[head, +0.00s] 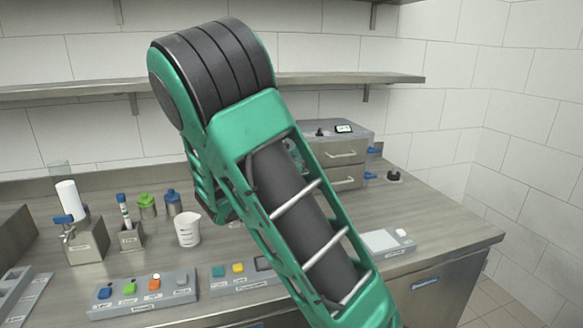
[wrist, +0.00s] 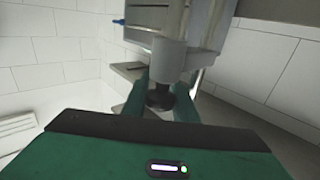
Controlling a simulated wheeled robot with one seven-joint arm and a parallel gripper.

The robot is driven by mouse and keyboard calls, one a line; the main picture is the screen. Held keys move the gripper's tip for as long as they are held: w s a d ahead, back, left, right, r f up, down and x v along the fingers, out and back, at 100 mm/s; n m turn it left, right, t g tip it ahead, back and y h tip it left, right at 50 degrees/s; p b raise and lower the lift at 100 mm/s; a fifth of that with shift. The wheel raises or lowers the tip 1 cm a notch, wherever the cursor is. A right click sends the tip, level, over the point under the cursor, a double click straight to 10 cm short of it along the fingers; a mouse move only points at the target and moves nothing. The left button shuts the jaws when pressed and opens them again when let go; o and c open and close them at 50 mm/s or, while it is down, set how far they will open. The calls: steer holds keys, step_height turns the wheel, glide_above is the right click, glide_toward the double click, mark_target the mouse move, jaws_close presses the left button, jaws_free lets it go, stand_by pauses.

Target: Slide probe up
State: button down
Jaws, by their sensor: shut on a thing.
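In the wrist view, my gripper (wrist: 163,104) has its two green fingers closed on a small dark round knob (wrist: 160,97). The knob sits just below a grey block (wrist: 182,58) of a grey device. I cannot tell whether this knob is part of the probe, and no other part is clearly the probe. In the head view my own green arm covers the middle, and my gripper and the knob are hidden behind it.
In the head view, a grey drawer unit (head: 344,175) stands behind my arm. Button panels (head: 143,292) line the counter's front. A white beaker (head: 187,229) and small bottles (head: 147,205) stand at left. A shelf (head: 330,78) runs along the wall.

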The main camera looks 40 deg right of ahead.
steer(key=shift+w+a+r, duration=0.1)
steer(key=shift+w+r, duration=0.15)
steer(key=shift+r, duration=0.05)
steer(key=c, duration=1.5)
jaws_free()
steer(key=shift+o, duration=0.2)
steer(key=shift+s, duration=0.1)
steer(key=v, duration=1)
steer(key=shift+a, duration=0.35)
steer(key=shift+s+f, duration=0.1)
steer(key=shift+s, duration=0.05)
